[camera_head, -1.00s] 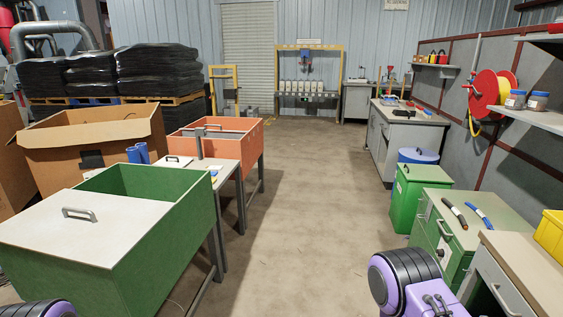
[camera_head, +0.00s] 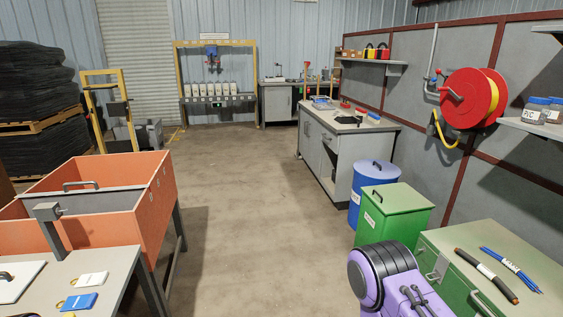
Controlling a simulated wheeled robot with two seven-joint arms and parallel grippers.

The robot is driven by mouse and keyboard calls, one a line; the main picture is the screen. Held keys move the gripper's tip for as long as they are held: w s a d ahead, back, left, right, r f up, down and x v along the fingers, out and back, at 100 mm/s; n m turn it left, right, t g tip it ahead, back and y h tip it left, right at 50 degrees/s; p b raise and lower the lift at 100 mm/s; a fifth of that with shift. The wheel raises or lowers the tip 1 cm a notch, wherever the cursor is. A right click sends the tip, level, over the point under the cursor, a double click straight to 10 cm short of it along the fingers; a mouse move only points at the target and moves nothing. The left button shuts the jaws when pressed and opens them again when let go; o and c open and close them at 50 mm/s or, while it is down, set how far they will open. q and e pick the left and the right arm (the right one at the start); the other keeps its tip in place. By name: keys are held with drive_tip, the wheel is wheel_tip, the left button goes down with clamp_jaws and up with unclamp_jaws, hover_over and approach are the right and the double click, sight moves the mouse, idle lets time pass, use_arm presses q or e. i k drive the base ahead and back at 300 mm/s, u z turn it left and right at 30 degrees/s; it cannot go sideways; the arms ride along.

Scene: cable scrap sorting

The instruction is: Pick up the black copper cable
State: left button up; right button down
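A black cable (camera_head: 487,276) with a white label band and orange-brown ends lies on top of the green cabinet (camera_head: 455,236) at the lower right. A blue cable (camera_head: 511,269) with a white label lies beside it, to its right and apart from it. A purple and black part of my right arm shows at the bottom, left of the green cabinet. Neither of my grippers is in view.
A green bin (camera_head: 395,212) and a blue barrel (camera_head: 373,185) stand behind the green cabinet. A grey workbench (camera_head: 345,150) is farther back. The middle floor is clear.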

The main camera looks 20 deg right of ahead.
sight(497, 280)
drive_tip(key=z, duration=0.5)
drive_tip(key=i, duration=1.15)
drive_tip(key=z, duration=1.8)
drive_tip(key=i, duration=0.95)
drive_tip(key=z, duration=0.85)
